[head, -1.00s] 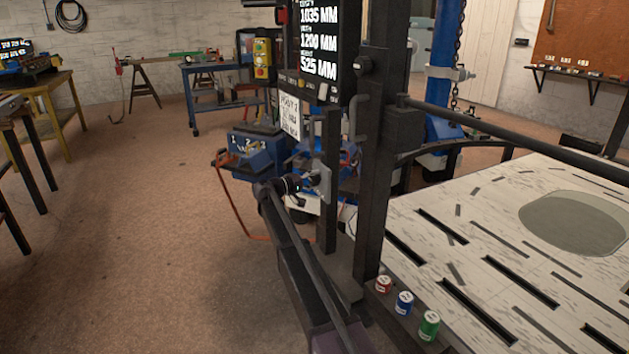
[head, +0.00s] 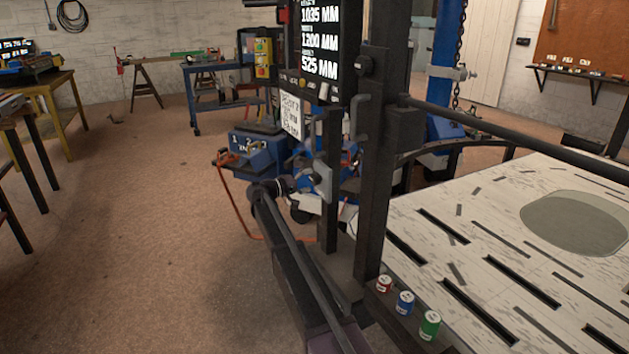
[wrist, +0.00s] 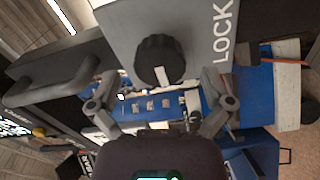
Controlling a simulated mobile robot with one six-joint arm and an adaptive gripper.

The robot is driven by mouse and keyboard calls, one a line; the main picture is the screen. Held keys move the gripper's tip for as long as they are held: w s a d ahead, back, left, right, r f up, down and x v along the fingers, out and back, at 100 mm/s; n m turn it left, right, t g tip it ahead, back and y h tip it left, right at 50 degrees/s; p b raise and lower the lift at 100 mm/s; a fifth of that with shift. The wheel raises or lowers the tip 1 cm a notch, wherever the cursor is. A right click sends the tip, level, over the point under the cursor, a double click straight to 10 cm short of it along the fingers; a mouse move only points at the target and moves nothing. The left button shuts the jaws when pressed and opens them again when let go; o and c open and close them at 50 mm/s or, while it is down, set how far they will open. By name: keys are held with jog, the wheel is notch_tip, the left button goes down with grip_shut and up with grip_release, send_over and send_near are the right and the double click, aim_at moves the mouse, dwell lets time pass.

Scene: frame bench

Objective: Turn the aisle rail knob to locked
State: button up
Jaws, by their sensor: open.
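The aisle rail knob (wrist: 158,57) is black and round, with a white mark at its lower edge in the wrist view. It sits on a grey plate (wrist: 195,22) printed LOCK to the right of the knob, the word turned sideways. The white mark points down in the picture, not at the word. My gripper (wrist: 160,82) is open, one finger on each side below the knob, with clear gaps. I cannot tell how deep the fingers reach. In the head view the plate (head: 325,184) is edge-on beside a dark post, with my gripper (head: 310,182) at its left; the knob is hidden.
A dark upright post (head: 372,190) stands close right of the plate, with a handle (wrist: 50,80) near the left finger in the wrist view. Red, blue and green cans (head: 405,303) stand by the perforated bench deck (head: 520,230). Open floor (head: 160,230) lies left.

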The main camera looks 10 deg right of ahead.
jog(key=v, duration=0.9)
jog(key=shift+a, duration=0.15)
jog(key=s+d+f+g+y, duration=0.1)
jog(key=s+d+f+y, duration=0.1)
jog(key=s+d+f, duration=0.3)
jog(key=s+d+f+g+y, duration=0.2)
jog(key=s+d+f+y, duration=0.15)
jog(key=s, duration=0.45)
jog(key=s+d+f+g+y, duration=0.1)
jog(key=s+d+f+y, duration=0.1)
jog(key=s+d+f, duration=0.3)
jog(key=s+a+f+m+g+y, duration=0.1)
jog(key=s+f+y, duration=0.3)
jog(key=s, duration=0.8)
jog(key=s+a+f+g+y, duration=0.1)
jog(key=s+y, duration=0.5)
jog(key=s, duration=0.6)
notch_tip(320, 180, up, 36)
jog(key=p, duration=3.6)
jog(key=shift+a, duration=0.15)
